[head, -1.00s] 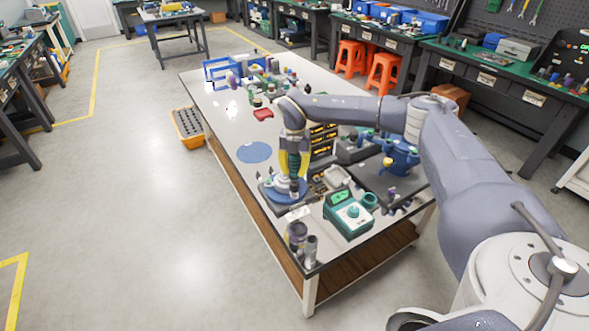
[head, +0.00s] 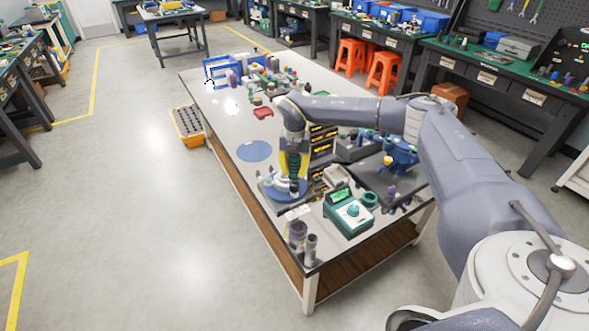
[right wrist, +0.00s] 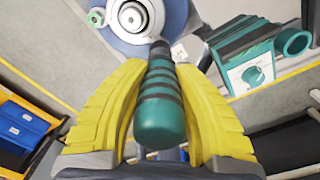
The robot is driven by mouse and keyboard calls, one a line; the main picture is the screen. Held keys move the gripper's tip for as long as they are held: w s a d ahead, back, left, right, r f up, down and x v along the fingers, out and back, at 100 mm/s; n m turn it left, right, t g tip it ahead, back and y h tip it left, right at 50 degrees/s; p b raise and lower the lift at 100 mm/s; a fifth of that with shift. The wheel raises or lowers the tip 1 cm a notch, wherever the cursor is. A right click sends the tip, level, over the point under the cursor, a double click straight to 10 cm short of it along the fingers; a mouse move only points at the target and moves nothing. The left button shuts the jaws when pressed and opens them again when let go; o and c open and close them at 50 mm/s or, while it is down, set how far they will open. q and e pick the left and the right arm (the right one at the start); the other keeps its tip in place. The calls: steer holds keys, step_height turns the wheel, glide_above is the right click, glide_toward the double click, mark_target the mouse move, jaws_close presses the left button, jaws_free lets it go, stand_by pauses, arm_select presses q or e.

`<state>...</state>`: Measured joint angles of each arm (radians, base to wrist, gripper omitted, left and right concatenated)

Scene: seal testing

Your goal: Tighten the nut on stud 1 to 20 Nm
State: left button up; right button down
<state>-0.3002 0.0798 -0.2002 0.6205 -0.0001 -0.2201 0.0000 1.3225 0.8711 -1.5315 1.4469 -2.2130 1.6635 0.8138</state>
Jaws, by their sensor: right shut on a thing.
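My right gripper (head: 293,178) is shut on the green-and-black ribbed handle of a tool. In the right wrist view the handle (right wrist: 160,105) sits between the yellow fingers (right wrist: 160,120), and its far end reaches toward a pale round flanged part (right wrist: 132,17) on a blue disc (right wrist: 185,20). In the head view the tool is over the blue round base (head: 284,193) near the table's front. The tool's tip, the nut and stud 1 are hidden or too small to tell. My left gripper is out of view.
A teal meter box (head: 348,214) with a lit green display stands right of the base. Dark cylinders (head: 298,234) stand at the table's front corner. A blue valve-like part (head: 401,157) stands on a dark plate to the right. A flat blue disc (head: 254,151) lies on clear tabletop.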

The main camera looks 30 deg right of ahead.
mark_target(294, 160)
steer(key=shift+f, duration=0.6)
stand_by(1.1)
steer(key=shift+r, duration=0.1)
steer(key=shift+r, duration=2.5)
